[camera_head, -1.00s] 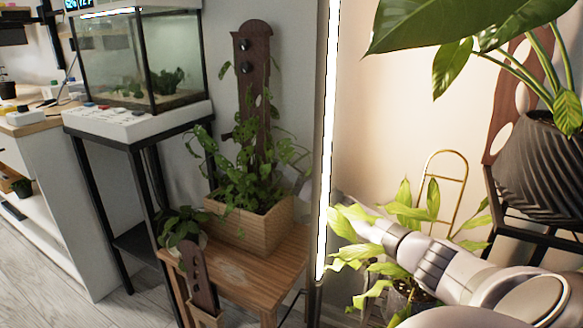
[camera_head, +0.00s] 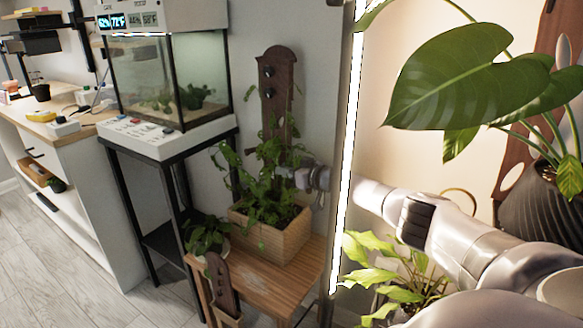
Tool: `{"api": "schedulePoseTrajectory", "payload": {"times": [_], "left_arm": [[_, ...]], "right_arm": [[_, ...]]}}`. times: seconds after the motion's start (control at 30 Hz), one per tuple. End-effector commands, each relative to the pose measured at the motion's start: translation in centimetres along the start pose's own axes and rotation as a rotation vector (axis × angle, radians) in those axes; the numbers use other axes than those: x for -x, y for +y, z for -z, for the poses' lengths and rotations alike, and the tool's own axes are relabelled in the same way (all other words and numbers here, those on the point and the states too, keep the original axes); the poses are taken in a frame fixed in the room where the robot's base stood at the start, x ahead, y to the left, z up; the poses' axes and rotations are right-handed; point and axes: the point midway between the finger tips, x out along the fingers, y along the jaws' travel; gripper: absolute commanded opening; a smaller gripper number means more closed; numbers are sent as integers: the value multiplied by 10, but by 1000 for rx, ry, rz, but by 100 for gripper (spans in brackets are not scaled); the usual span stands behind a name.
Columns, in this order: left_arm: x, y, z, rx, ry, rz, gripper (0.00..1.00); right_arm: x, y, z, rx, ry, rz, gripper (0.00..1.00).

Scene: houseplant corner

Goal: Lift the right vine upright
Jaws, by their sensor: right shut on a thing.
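A leafy green plant with several vines (camera_head: 262,190) grows in a wooden planter box (camera_head: 272,238) on a small wooden table. A dark brown board (camera_head: 274,88) with round knobs stands upright behind the vines. My right arm comes in from the right and passes behind the bright vertical light strip. My right gripper (camera_head: 288,175) is at the right side of the plant, shut on the right vine, in front of the lower board. Leaves hide its fingertips and the exact grip point. My left gripper is not in view.
The light strip (camera_head: 346,150) stands close across my right arm. A large-leaved plant in a dark ribbed pot (camera_head: 527,208) is at the right. A terrarium (camera_head: 170,80) stands at the left. A small plant (camera_head: 207,236) sits on the wooden table (camera_head: 290,280) beside the planter.

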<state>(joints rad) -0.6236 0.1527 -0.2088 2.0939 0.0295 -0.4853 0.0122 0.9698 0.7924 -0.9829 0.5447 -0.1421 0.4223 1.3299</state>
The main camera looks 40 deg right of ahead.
Motion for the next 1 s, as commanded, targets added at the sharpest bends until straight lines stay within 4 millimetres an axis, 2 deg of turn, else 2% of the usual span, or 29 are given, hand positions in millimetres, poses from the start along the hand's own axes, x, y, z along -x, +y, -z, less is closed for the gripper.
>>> {"api": "schedulePoseTrajectory", "payload": {"times": [0.7, 0.73, 0.77, 0.8, 1.0], "left_arm": [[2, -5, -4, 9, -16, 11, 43], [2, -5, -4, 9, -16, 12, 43], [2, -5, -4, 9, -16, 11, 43], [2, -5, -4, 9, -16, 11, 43], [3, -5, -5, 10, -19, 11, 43]], "right_arm": [[-6, -1, 2, 7, -42, -3, 0], [-6, -1, 2, 7, -42, -3, 21], [-6, -1, 2, 7, -42, -3, 30], [-6, -1, 2, 7, -42, -3, 36], [-6, -1, 2, 7, -42, -4, 36]]}}
